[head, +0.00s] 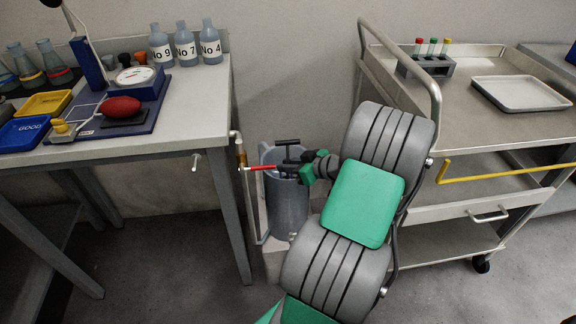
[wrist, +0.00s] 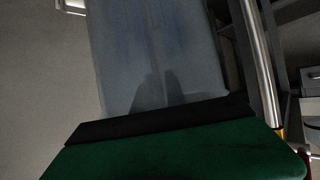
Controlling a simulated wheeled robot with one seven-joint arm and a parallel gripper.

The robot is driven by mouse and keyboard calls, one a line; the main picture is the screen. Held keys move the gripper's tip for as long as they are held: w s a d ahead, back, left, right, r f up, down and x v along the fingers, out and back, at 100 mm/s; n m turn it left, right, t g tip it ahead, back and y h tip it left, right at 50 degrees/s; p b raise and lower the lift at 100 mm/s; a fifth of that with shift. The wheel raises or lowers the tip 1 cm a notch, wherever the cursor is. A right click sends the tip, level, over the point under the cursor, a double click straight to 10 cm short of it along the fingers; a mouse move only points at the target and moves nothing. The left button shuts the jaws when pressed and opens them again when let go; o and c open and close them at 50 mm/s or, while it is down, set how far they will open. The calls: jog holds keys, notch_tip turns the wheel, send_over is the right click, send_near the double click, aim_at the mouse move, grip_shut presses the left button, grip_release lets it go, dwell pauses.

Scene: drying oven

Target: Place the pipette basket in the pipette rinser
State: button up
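My gripper (head: 295,168), with green parts, is at the rinser's upper right, close to the handle. I cannot tell whether it touches anything. In the wrist view the translucent rinser wall (wrist: 155,60) fills the middle, with a gripper-shaped shadow on it. The fingers are not clear there.
A pipe with a brass valve (head: 240,155) and red lever (head: 261,169) stands left of the rinser. The white-topped bench (head: 185,100) is at left. The steel cart (head: 470,115) is at right, with a tube rack (head: 426,66) and tray (head: 520,93).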

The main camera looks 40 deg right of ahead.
jog(key=shift+a+f, duration=0.15)
jog(key=shift+a, duration=0.1)
jog(key=r+p+v, duration=0.1)
jog(key=p+v, duration=0.2)
jog(key=v, duration=0.9)
jog(key=shift+r+p, duration=0.2)
jog(key=shift+p, duration=0.2)
jog(key=shift+w+d, duration=0.1)
